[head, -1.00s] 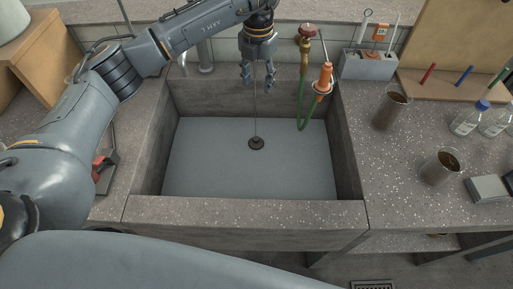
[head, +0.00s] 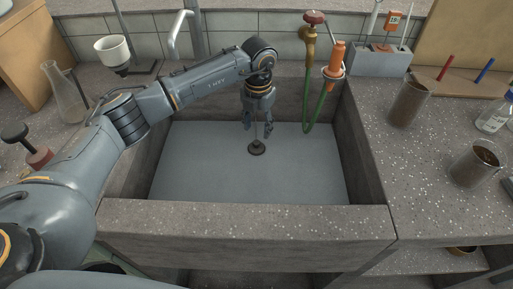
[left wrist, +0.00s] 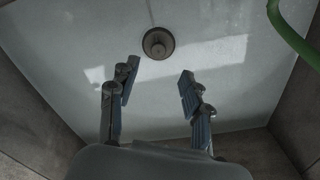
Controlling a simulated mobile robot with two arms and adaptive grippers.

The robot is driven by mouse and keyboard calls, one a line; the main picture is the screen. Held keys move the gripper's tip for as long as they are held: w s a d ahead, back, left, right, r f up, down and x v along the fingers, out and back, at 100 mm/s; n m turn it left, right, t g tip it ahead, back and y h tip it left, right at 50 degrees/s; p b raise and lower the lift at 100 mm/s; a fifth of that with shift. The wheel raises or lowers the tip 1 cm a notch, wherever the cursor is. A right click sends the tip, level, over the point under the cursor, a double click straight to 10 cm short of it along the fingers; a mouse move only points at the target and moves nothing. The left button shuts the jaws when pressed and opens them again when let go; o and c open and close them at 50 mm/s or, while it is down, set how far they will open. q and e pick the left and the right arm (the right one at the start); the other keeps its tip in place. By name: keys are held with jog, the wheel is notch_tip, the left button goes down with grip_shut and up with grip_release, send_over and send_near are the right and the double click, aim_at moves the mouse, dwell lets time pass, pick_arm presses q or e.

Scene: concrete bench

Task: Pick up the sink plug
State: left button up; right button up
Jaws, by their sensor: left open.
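The sink plug (head: 256,148) is a small dark round piece on the pale floor of the sink (head: 200,180). A thin line, perhaps its chain, rises from it. In the left wrist view the plug (left wrist: 158,43) shows as a round dark disc beyond the fingertips, between their lines. My left gripper (head: 256,131) is inside the sink, pointing down just above the plug. Its two fingers (left wrist: 159,76) are spread with nothing between them. The exact gap down to the plug is hard to judge. My right gripper is not in view.
The sink's stone walls (head: 245,219) surround the gripper. A green hose (head: 306,112) hangs at the back right below an orange-handled sprayer (head: 336,60) and a brass tap (head: 311,40). Cups of dark liquid (head: 476,163) stand on the right bench. A glass flask (head: 67,98) stands at left.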

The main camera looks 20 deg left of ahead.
aim_at(257, 142)
pick_arm(q)
jog(key=f, duration=0.6)
jog(key=shift+w+a+f, duration=0.15)
jog(key=shift+w, duration=0.1)
jog(key=shift+f, duration=0.15)
grip_shut()
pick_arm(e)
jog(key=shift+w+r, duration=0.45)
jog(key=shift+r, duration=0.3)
